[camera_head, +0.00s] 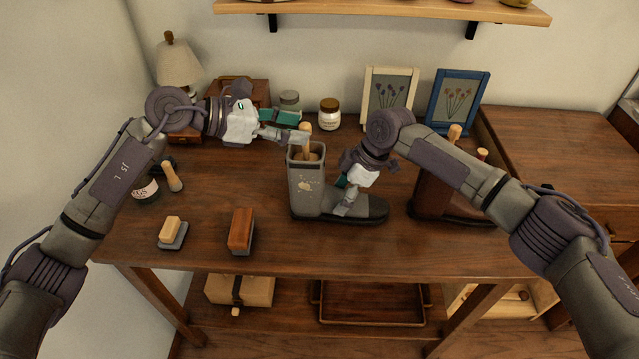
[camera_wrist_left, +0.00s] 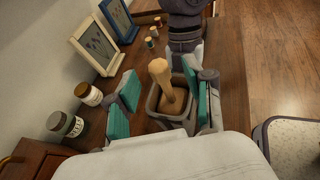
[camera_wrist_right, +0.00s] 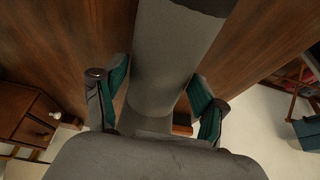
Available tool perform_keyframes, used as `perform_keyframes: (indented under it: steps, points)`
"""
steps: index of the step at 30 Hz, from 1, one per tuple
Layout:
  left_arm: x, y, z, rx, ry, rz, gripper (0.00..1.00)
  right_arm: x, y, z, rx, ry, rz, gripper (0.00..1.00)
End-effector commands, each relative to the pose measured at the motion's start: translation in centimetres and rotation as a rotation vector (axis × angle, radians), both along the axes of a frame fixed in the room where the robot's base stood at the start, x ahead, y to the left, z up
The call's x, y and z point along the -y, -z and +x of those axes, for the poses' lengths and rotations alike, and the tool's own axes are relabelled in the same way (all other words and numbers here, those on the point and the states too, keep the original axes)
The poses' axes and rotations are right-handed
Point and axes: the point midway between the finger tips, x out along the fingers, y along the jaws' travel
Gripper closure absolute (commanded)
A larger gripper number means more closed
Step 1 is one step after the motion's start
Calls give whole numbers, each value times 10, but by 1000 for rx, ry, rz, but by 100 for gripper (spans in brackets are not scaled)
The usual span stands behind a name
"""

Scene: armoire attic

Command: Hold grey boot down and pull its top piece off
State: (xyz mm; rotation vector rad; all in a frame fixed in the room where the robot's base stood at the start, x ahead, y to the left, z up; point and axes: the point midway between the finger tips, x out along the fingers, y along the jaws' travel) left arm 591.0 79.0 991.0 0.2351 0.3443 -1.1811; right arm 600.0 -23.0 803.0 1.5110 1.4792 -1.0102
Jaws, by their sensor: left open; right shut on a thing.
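The grey boot (camera_head: 308,195) stands upright on the wooden table, its toe to the right. A light wooden knob (camera_head: 305,140) on a tan wooden piece sticks up out of its shaft; the left wrist view shows this top piece (camera_wrist_left: 161,75) seated in the boot's opening. My left gripper (camera_head: 303,126) is open at the knob, with its teal-padded fingers on either side of the boot top in the left wrist view (camera_wrist_left: 160,98). My right gripper (camera_head: 345,195) is shut on the boot's foot, its fingers on both sides in the right wrist view (camera_wrist_right: 158,98).
A brown boot (camera_head: 432,195) with wooden knobs stands to the right. Jars (camera_head: 329,113), picture frames (camera_head: 458,100) and a lamp (camera_head: 178,65) line the back. A shelf (camera_head: 390,10) hangs above.

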Motion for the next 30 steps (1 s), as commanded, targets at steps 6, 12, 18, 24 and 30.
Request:
perform_keyframes:
  steps: [6,12,18,24,30]
  points:
    - [19,8,7,0,0,-1,48,0,1,-1,-1,-2,0,59]
    - [24,11,10,0,-1,0,48,-1,1,-1,-1,-2,0,59]
    - [24,11,10,0,-1,0,48,-1,1,-1,-1,-2,0,59]
    - [24,11,10,0,-1,0,76,-1,1,-1,-1,-2,0,59]
    - [24,11,10,0,0,0,100,-1,1,-1,-1,-2,0,59]
